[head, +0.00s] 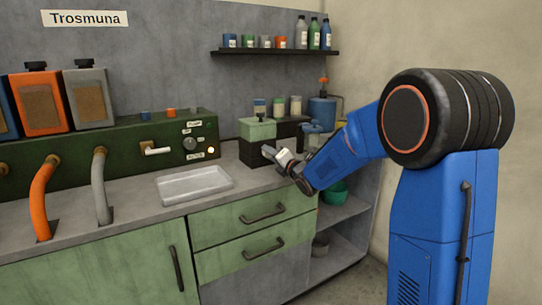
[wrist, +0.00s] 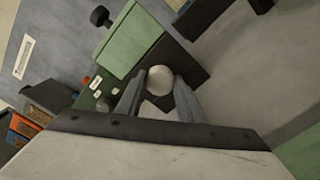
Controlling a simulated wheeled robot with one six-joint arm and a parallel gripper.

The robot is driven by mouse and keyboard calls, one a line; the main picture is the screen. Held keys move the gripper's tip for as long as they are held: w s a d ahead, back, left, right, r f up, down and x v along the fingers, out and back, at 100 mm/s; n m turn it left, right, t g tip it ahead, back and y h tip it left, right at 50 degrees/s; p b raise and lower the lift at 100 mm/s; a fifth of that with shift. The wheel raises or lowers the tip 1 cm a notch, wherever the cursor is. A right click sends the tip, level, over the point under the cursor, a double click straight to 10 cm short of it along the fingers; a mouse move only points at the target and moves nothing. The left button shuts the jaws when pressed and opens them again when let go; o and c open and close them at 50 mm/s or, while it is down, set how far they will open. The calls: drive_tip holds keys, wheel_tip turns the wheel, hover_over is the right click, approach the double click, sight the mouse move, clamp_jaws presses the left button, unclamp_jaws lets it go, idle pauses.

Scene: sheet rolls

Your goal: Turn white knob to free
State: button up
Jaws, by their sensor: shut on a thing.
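The white knob (wrist: 159,77) shows as a pale round disc in the wrist view, on the dark front of the black box with the green lid. My gripper (wrist: 159,88) has one finger on each side of it and is shut on it. In the head view my gripper (head: 273,154) is at the front of the black box (head: 250,154), beneath its green lid (head: 258,129). There the knob is hidden or too small to make out, so I cannot tell which way it is turned.
A green panel (head: 120,152) with a white lever (head: 157,150), a dark dial (head: 190,143) and hoses stands left. A white tray (head: 194,184) lies on the counter before it. A blue canister (head: 322,110) stands behind my arm. A shelf (head: 275,52) with bottles hangs above.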

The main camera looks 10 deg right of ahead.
drive_tip(key=shift+f, duration=0.2)
drive_tip(key=o, duration=1.1)
drive_tip(key=shift+r, duration=0.1)
drive_tip(key=shift+c, duration=0.2)
drive_tip(key=v, duration=1.7)
drive_tip(key=shift+s, duration=0.2)
